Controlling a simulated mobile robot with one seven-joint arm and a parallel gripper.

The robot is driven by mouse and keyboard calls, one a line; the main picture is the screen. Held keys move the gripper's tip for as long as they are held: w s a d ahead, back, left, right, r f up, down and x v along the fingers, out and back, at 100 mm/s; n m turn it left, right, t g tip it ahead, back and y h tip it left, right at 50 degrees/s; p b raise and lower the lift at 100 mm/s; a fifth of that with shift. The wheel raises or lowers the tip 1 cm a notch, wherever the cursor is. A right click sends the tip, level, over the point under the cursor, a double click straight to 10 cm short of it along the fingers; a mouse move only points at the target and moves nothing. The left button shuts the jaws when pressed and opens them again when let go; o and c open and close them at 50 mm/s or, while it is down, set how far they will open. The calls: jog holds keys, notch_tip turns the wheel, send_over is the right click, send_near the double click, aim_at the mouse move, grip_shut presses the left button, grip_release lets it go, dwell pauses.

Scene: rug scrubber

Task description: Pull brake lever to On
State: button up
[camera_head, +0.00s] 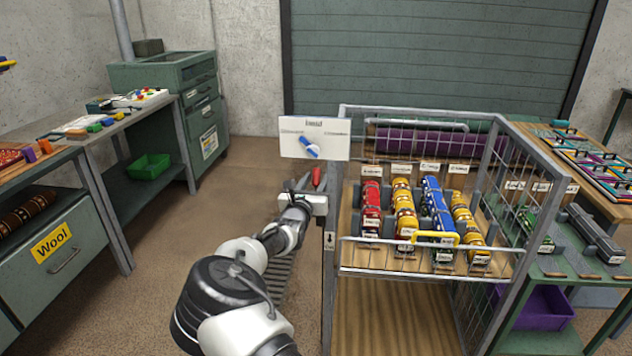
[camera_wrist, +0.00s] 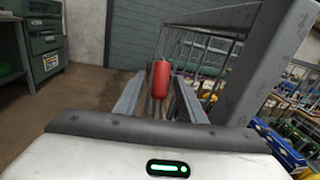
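The brake lever's red handle (camera_head: 316,178) stands upright at the left side of the wire cage cart. In the wrist view the red handle (camera_wrist: 160,79) shows between the two fingers, toward their far ends. My gripper (camera_head: 303,182) is at the cart's left front post, close to the handle. In the wrist view my gripper (camera_wrist: 158,88) has its fingers apart, with a gap visible on both sides of the handle. The lever's lower end and pivot are hidden. A small label with an arrow (camera_head: 329,241) is on the post below; its wording is too small to read.
A white sign with a blue knob (camera_head: 309,149) stands above the gripper. Workbenches (camera_head: 128,125) line the left. Floor between them and the cart is clear.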

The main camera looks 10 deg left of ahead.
grip_shut()
